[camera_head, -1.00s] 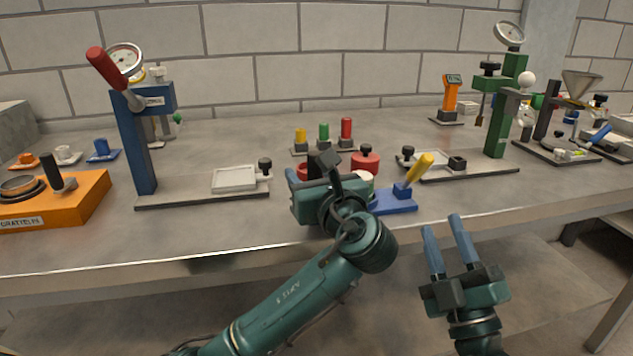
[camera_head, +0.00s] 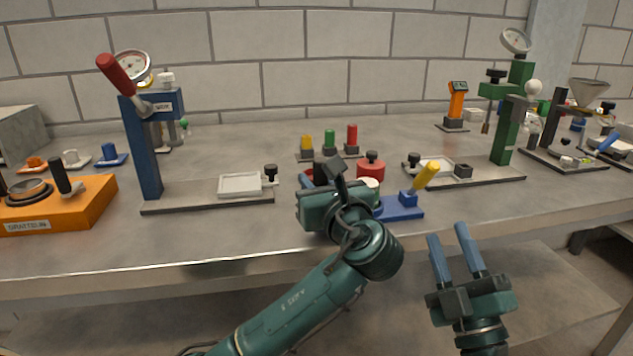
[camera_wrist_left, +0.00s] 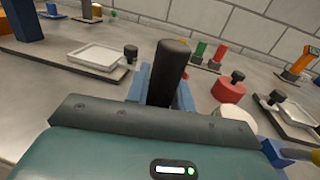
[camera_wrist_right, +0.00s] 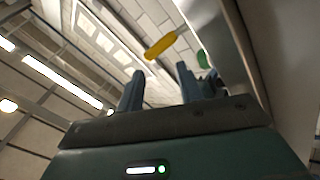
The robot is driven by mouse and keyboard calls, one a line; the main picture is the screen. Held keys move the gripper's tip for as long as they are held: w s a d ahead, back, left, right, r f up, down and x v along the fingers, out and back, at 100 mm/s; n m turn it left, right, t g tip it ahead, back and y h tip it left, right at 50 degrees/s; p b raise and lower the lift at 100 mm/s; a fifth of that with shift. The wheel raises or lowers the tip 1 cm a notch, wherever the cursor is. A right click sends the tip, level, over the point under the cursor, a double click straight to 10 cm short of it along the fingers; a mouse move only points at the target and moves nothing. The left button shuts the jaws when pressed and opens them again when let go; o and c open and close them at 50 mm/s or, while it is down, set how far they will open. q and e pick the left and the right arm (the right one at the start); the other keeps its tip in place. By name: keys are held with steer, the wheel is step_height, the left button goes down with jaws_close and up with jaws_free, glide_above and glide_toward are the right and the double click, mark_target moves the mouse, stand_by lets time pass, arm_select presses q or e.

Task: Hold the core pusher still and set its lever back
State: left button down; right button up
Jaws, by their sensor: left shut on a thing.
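The core pusher has a blue base (camera_head: 402,208) near the front edge of the bench. Its yellow lever (camera_head: 427,175) leans up and to the right; the left wrist view shows part of the lever (camera_wrist_left: 302,155) at the right edge. My left gripper (camera_head: 325,175) is left of the lever, shut on a black upright grip (camera_wrist_left: 168,72). The grip's lower end is hidden, so its join to the blue base is not visible. My right gripper (camera_head: 449,233) is open and empty, in front of the bench edge. The lever (camera_wrist_right: 161,46) shows beyond its fingers in the right wrist view.
A red round pot (camera_head: 370,168) and a white round piece (camera_head: 368,182) stand close behind my left gripper. A blue press stand (camera_head: 146,140) is at left, a green one (camera_head: 507,130) at right. The bench front between the orange box (camera_head: 90,205) and my left gripper is clear.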

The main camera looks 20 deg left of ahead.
steer(key=shift+o, duration=0.5)
steer(key=m+g+y, duration=0.2)
steer(key=g, duration=0.4)
glide_toward(420, 180)
steer(key=a+r, duration=0.1)
steer(key=a, duration=0.1)
step_height(420, 180, up, 3)
steer(key=d+m+g+h, duration=0.2)
steer(key=d+m+h, duration=0.1)
steer(key=m, duration=0.4)
steer(key=shift+m, duration=0.3)
steer(key=x, duration=1.2)
steer(key=shift+f, duration=0.15)
jaws_close()
